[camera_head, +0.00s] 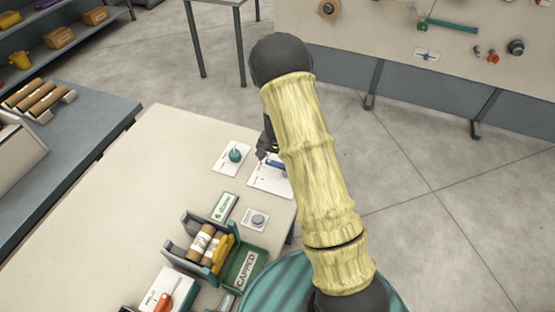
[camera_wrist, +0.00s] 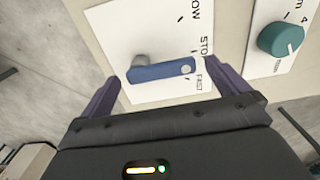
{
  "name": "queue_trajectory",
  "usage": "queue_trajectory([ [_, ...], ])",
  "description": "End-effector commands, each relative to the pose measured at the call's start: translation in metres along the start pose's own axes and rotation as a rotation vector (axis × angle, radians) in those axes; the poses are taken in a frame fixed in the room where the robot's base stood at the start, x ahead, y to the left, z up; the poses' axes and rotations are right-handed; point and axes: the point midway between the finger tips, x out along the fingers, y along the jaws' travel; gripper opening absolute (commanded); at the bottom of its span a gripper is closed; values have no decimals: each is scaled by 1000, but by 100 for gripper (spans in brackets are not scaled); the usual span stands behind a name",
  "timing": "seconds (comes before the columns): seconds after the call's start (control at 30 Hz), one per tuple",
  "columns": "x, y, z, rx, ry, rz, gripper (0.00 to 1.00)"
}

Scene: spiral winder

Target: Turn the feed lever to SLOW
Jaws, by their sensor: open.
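The feed lever (camera_wrist: 160,71) is a blue bar on a white plate (camera_wrist: 125,22). The plate's labels read SLOW at the top, STOP in the middle and FAST lowest. The lever's end with the pale dot lies close to the FAST label. In the head view the lever (camera_head: 276,166) shows partly behind my arm on its plate (camera_head: 268,185). My gripper (camera_wrist: 158,77) is open, with one purple finger off each end of the lever. I cannot tell whether either finger touches it. In the head view my gripper (camera_head: 264,152) is mostly hidden by my arm.
A teal knob (camera_wrist: 281,39) on its own plate sits beside the lever; it also shows in the head view (camera_head: 235,155). The bench's left part is clear.

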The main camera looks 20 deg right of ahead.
Motion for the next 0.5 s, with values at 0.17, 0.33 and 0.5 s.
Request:
queue_trajectory([
  [0.17,6,0,0,-1,1,-1,100],
  [0.33,6,-1,0,-3,1,-1,100],
  [0.5,6,-1,0,-3,1,-1,69],
])
